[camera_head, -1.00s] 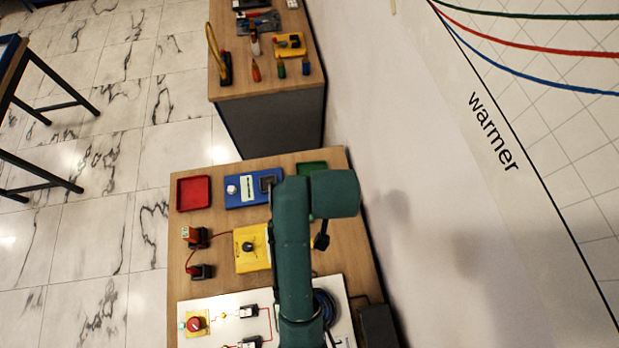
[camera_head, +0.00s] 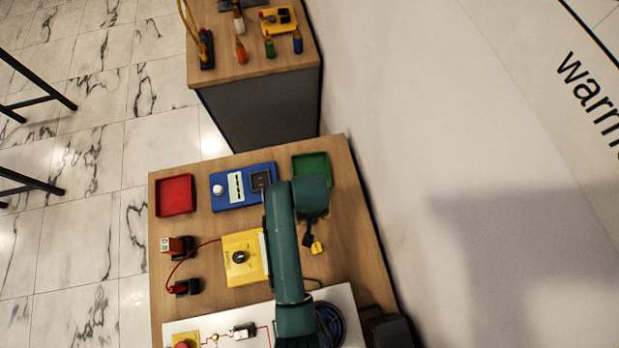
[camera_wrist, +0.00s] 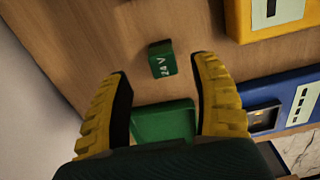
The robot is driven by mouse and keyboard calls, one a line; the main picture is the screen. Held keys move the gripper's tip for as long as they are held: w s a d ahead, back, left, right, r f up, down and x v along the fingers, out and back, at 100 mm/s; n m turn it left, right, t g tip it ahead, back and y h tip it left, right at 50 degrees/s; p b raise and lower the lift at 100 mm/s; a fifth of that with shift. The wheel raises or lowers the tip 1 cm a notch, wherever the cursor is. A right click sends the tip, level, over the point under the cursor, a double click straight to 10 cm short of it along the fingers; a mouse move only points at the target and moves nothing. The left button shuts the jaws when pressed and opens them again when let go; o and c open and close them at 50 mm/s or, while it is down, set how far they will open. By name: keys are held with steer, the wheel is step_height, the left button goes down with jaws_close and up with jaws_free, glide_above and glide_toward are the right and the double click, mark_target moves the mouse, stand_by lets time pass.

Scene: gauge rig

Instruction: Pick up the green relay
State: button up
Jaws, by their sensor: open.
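The green relay (camera_wrist: 162,58) is a small green block marked "24V", standing alone on the wooden bench top in the wrist view. My gripper (camera_wrist: 162,75) has its two yellow, ridged fingers spread wide. The relay appears between and just beyond the fingertips, with nothing touching it. The gap in height between fingers and relay is hard to judge. In the head view, my gripper (camera_head: 314,243) points down over the bench's right side, with one yellow fingertip showing. I cannot make out the relay there; my arm likely covers it.
A green tray (camera_wrist: 164,110) lies near the relay; it also shows in the head view (camera_head: 311,164). A blue device (camera_head: 225,197), a yellow box (camera_head: 242,270) and a red tray (camera_head: 175,195) share the bench. A wall rises on the right. Bare wood surrounds the relay.

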steer(key=f, duration=0.5)
steer(key=shift+w+a+f+b, duration=0.15)
steer(key=shift+w+f+b, duration=0.05)
steer(key=shift+f+b, duration=0.2)
steer(key=shift+c, duration=0.3)
jaws_close()
